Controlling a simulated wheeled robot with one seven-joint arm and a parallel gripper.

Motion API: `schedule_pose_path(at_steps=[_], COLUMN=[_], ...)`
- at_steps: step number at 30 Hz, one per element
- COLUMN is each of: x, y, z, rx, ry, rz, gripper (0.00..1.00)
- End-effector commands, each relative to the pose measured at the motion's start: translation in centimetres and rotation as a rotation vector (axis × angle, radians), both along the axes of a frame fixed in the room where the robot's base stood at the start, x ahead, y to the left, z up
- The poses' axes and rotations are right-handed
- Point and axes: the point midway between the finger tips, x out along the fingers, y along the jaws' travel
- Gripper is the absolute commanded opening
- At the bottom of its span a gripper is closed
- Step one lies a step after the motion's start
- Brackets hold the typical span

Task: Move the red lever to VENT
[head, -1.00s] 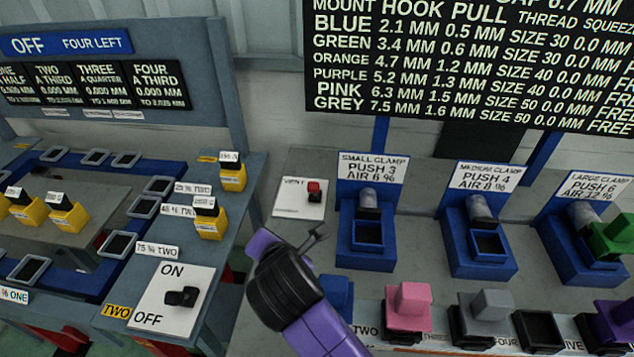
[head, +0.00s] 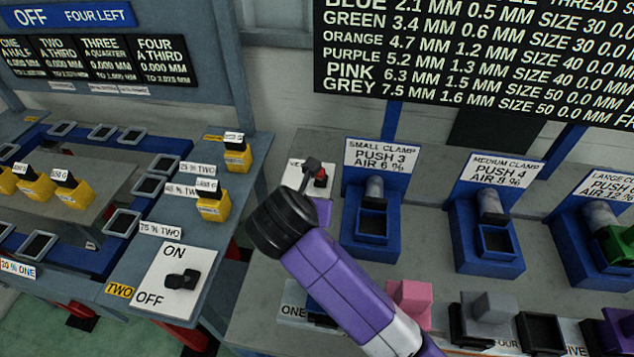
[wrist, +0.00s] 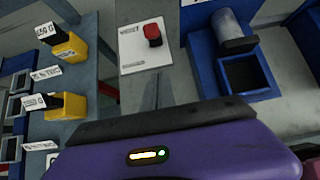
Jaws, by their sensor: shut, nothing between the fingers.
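The red lever (head: 320,177) stands on a small white plate behind my gripper in the head view, which hides much of the plate and its lettering. In the wrist view the red lever (wrist: 152,33) sits at the upper right of the white plate (wrist: 140,58), and small lettering on the plate is too blurred to read. My gripper (head: 309,170) is shut and empty. In the head view its tip overlaps the plate just left of the lever. I cannot tell whether it touches. In the wrist view the plate lies ahead of my purple wrist.
Right of the plate stands the blue small clamp (head: 372,228), with the medium clamp (head: 490,238) beyond it. On the left bench are an ON/OFF switch (head: 181,280) and yellow blocks (head: 212,207). Pink (head: 409,293) and grey (head: 489,306) blocks stand near the front.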

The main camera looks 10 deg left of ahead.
Motion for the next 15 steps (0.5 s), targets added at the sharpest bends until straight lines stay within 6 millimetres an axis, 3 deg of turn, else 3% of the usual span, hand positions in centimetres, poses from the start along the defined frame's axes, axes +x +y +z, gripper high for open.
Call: schedule_pose_path(at_steps=[12, 15], x=[5.3, 6.6], y=[-0.2, -0.3], z=[-5.5, -5.8], rx=[-0.003, 0.0], ry=[0.001, -0.003], rz=[0.0, -0.001], gripper=[0.0, 0.0])
